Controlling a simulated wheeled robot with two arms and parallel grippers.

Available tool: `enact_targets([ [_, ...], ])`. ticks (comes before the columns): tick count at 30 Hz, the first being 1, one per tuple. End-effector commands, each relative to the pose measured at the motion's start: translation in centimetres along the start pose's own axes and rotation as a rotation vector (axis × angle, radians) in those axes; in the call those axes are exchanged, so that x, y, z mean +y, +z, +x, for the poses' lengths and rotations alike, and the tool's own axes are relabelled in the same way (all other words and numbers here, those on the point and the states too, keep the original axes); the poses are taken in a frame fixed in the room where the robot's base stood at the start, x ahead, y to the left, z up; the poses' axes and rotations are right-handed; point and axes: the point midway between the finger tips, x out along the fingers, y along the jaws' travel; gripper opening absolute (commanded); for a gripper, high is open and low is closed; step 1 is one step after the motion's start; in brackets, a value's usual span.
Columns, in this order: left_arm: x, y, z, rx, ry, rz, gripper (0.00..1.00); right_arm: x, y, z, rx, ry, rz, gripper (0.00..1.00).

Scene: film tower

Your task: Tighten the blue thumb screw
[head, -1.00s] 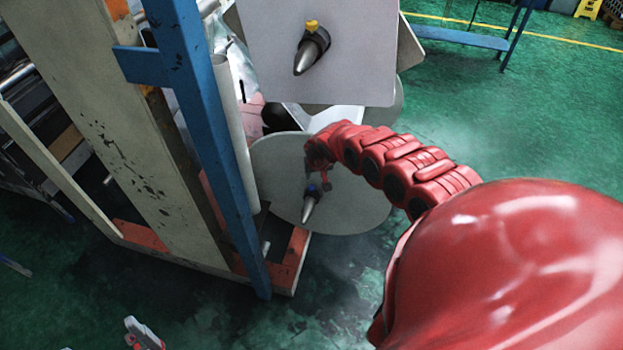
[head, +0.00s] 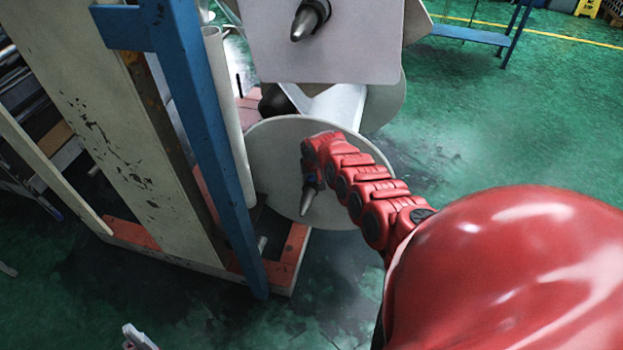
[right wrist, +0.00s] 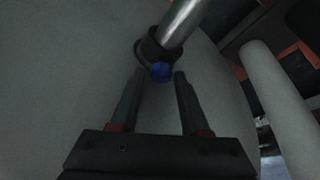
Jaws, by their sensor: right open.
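The blue thumb screw (right wrist: 161,72) sits on a dark collar (right wrist: 152,50) around a metal spindle (right wrist: 183,24) in the right wrist view. In the head view the spindle (head: 307,203) sticks out from the lower round disc (head: 270,150), with a hint of blue on its collar (head: 314,182). My right gripper (right wrist: 159,77) is open, its two dark fingers reaching up on either side of the screw with gaps left and right. In the head view it is small and mostly hidden at the end of my red arm. My left gripper is not in view.
A square plate (head: 330,45) with another spindle (head: 305,22) stands above the disc. A blue post (head: 205,130) and a pale beam (head: 120,130) stand at left. Green floor (head: 480,120) is open at right. A pale object (head: 138,338), unclear, shows at the bottom.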

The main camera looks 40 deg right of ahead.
Motion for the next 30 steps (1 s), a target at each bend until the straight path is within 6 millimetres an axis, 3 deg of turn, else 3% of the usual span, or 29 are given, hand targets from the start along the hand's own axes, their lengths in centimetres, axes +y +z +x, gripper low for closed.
enact_targets([
  [10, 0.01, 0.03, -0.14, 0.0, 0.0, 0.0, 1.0, -0.11, -0.03, 0.18, 0.001, -0.002, 0.0, 0.44],
  [15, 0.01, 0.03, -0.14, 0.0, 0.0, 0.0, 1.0, -0.1, -0.03, 0.18, 0.001, -0.002, 0.0, 0.13],
  [18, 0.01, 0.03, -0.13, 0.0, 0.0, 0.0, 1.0, -0.1, -0.02, 0.18, 0.0, -0.002, 0.0, 0.0],
  [30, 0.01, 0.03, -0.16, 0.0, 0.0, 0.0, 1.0, -0.23, 0.08, 0.27, 0.0, 0.006, 0.024, 0.0],
])
